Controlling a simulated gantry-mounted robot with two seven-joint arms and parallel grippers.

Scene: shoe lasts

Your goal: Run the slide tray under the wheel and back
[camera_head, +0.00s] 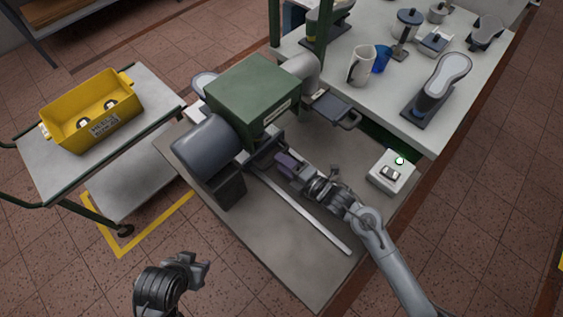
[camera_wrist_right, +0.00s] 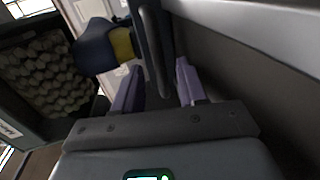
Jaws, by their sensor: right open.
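The machine is a green housing (camera_head: 255,92) with a grey cylinder (camera_head: 207,145) at its front. A pale rail (camera_head: 305,212) runs along the bench from below it. My right gripper (camera_head: 284,164) is beside the machine, above the rail's far end. In the right wrist view its purple fingers (camera_wrist_right: 158,88) are apart, with a dark upright bar (camera_wrist_right: 156,50) ahead between them; contact is unclear. A bumpy wheel-like surface (camera_wrist_right: 45,75) shows at left. A blue and yellow piece (camera_wrist_right: 105,43) is near it. The slide tray is mostly hidden. My left gripper (camera_head: 196,268) is low, off the bench; its jaws are unclear.
A control box (camera_head: 392,172) with a green light sits right on the bench. A dark handled plate (camera_head: 331,108) juts from the machine. A yellow bin (camera_head: 93,110) stands on the left cart. The back table (camera_head: 390,95) holds a jug and shoe lasts.

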